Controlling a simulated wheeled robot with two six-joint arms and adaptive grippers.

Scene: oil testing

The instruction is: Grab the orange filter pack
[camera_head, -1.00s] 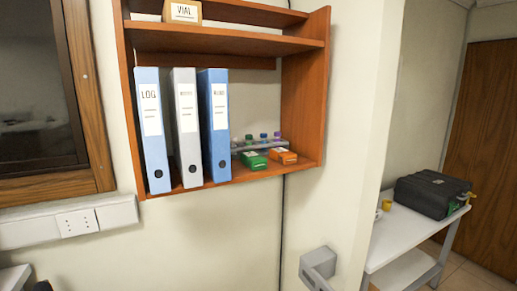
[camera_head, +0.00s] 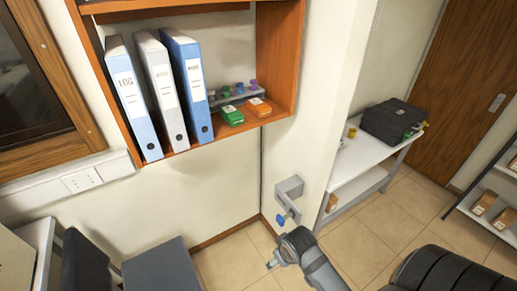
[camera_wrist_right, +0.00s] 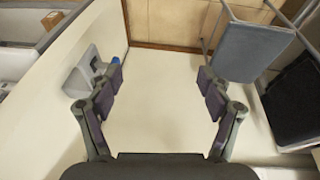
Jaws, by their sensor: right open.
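The orange filter pack (camera_head: 259,107) lies on the lower shelf of the wooden wall cabinet (camera_head: 282,62), near its right side. A green pack (camera_head: 231,115) lies just left of it. My right arm comes in at the bottom of the head view, well below and apart from the pack. In the right wrist view my right gripper (camera_wrist_right: 160,85) is open, with nothing between its fingers. The pack does not show in that view. My left gripper is not in view.
Three binders (camera_head: 187,85) fill the shelf's left part. A rack of vials (camera_head: 238,93) stands behind the packs. A grey wall fixture (camera_head: 289,190) with a blue knob is below the cabinet. A white table (camera_head: 352,160) bears a black case (camera_head: 393,121).

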